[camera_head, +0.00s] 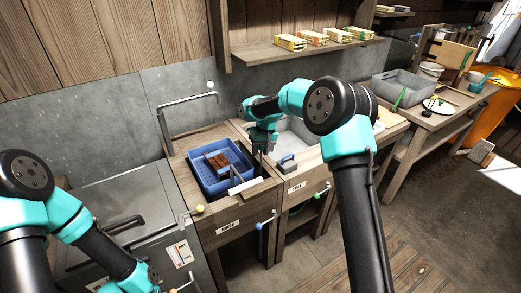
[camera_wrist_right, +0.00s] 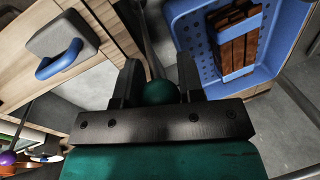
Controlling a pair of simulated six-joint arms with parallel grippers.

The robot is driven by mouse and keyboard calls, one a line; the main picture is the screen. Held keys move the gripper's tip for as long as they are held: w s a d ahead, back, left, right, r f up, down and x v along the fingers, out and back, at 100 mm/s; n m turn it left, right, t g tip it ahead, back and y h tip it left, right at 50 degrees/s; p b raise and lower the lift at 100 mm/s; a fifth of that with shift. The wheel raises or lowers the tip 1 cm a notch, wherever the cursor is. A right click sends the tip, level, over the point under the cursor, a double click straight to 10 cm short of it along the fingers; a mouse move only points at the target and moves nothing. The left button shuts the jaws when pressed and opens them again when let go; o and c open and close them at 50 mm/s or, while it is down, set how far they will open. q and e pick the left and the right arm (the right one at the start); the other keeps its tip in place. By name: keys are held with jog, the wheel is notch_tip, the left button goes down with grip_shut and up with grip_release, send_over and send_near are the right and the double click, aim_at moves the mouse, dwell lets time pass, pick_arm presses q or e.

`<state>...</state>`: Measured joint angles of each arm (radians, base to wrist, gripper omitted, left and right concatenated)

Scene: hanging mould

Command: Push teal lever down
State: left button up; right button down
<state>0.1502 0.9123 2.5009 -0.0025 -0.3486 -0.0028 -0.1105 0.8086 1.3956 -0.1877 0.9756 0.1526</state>
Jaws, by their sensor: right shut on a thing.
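The teal lever shows as a dark teal ball knob (camera_wrist_right: 160,92) between the two fingers of my right gripper (camera_wrist_right: 160,80) in the right wrist view. The gripper is shut on the knob. In the head view my right gripper (camera_head: 262,147) points down between the blue crate and the sink, and it hides the knob. How far the lever is tilted cannot be told. My left gripper (camera_head: 160,286) is at the bottom edge of the head view, partly cut off, far from the teal knob; its jaw state is unclear.
A blue crate (camera_head: 243,170) with brown bars (camera_head: 216,165) stands left of my right gripper. A grey block with a blue handle (camera_head: 287,161) is to its right. Levers with yellow (camera_head: 199,208) and blue (camera_head: 258,226) knobs stick out in front. A bent pipe (camera_head: 188,98) stands behind.

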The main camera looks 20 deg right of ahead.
jog(key=shift+f, duration=2)
jog(key=c, duration=0.8)
grip_release()
jog(key=shift+o, duration=0.2)
jog(key=shift+r, duration=0.1)
notch_tip(320, 180, up, 17)
send_over(261, 157)
jog(key=d, duration=0.3)
jog(key=shift+w+d, duration=0.1)
jog(key=shift+w, duration=0.1)
